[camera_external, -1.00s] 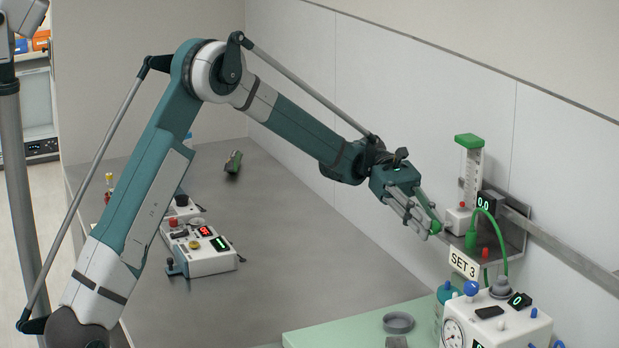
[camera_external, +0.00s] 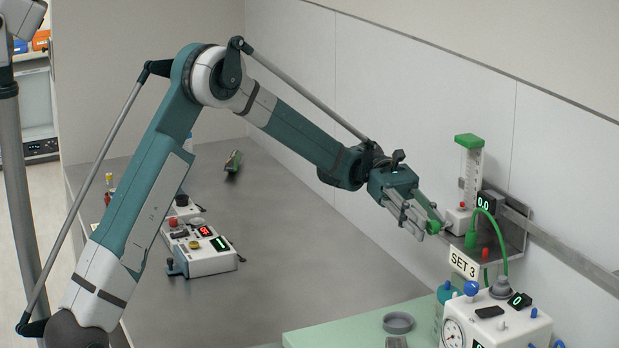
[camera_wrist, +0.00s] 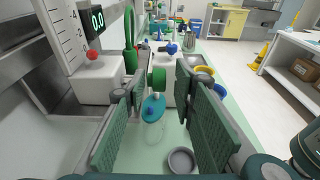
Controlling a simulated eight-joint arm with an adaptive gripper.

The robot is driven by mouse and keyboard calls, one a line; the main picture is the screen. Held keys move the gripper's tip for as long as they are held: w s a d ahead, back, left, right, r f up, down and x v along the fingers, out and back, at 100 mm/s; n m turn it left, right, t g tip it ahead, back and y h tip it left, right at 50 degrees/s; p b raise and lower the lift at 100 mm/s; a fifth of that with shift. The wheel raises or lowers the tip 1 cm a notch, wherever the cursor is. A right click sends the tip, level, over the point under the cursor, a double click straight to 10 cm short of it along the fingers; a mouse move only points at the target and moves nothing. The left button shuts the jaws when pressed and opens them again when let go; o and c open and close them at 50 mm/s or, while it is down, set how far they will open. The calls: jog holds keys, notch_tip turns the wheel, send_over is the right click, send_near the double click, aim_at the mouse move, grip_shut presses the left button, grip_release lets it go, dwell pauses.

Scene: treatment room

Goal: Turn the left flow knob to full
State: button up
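The flowmeter has a clear scaled tube (camera_external: 470,170) with a green cap. Its small display (camera_external: 486,203) reads 0.0. The knob's turn mark cannot be made out.
A "SET 3" sign (camera_external: 464,263) hangs below the shelf. A green hose (camera_external: 503,240) loops beside the flowmeter. A white gauge unit (camera_external: 500,323) stands below on a green mat (camera_external: 330,334). A grey dish (camera_external: 398,323) lies on the mat.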

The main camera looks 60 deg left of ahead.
aim_at(428, 224)
notch_tip(428, 224, up, 10)
dwell(0.8)
jog(key=s+d+m+t+y, duration=0.2)
jog(key=s+d+m+y, duration=0.5)
jog(key=s+d, duration=1)
jog(key=s+a+f+m+t+y, duration=0.1)
jog(key=s+a+f+m+y, duration=0.1)
jog(key=s, duration=0.7)
jog(key=s+a+f+m+t+y, duration=0.2)
jog(key=s+f+m+y, duration=0.2)
jog(key=s, duration=0.5)
jog(key=s+a+f+m+t+y, duration=0.2)
jog(key=s+f+m, duration=0.2)
jog(key=s, duration=0.5)
jog(key=shift+a+m+y, duration=0.15)
jog(key=shift+m+y, duration=0.25)
jog(key=shift+m, duration=0.1)
